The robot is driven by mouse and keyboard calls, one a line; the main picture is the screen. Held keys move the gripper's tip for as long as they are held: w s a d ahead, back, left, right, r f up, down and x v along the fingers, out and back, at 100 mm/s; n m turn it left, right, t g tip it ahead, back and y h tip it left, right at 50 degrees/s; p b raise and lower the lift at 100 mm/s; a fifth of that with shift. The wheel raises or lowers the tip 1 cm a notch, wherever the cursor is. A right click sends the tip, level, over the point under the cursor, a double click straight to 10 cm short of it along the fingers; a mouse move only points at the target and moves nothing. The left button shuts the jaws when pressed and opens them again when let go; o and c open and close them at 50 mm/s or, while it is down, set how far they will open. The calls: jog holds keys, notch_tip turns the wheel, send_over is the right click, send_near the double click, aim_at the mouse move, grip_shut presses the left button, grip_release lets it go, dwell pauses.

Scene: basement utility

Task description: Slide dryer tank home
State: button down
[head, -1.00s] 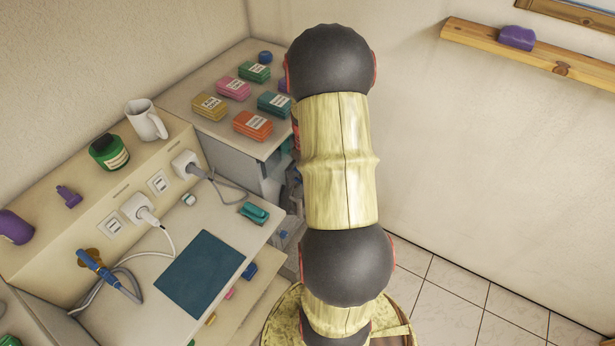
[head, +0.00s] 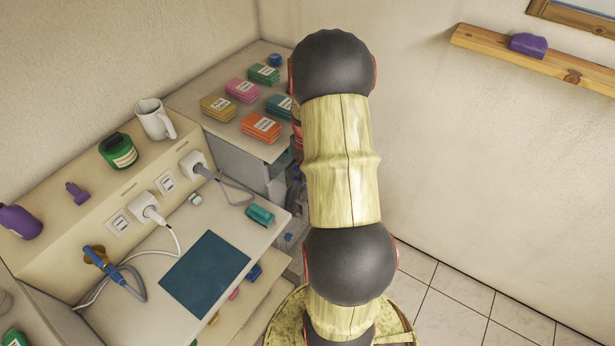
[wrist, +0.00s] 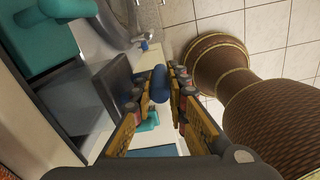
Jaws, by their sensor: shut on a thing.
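In the wrist view my gripper (wrist: 160,88) is shut on a blue rounded piece (wrist: 160,84), with one finger on each side of it. A pale cream strip shows just behind the piece. I cannot tell how far the dryer tank is in, and its body is not clearly identifiable. A dark grey box-like part (wrist: 104,92) is left of the fingers. In the head view my arm hides the gripper and whatever it holds.
A desk with a dark blue mat (head: 205,273), plugs and cables is at left in the head view. A cabinet top bears several coloured packs (head: 261,127). A white mug (head: 154,119) stands on the ledge. A wall shelf (head: 480,46) is at upper right. Tiled floor (head: 440,300) shows lower right.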

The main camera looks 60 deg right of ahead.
aim_at(296, 170)
jog(key=shift+w, duration=2.5)
jog(key=c, duration=1.8)
grip_release()
jog(key=shift+o, duration=0.7)
jog(key=shift+r, duration=0.1)
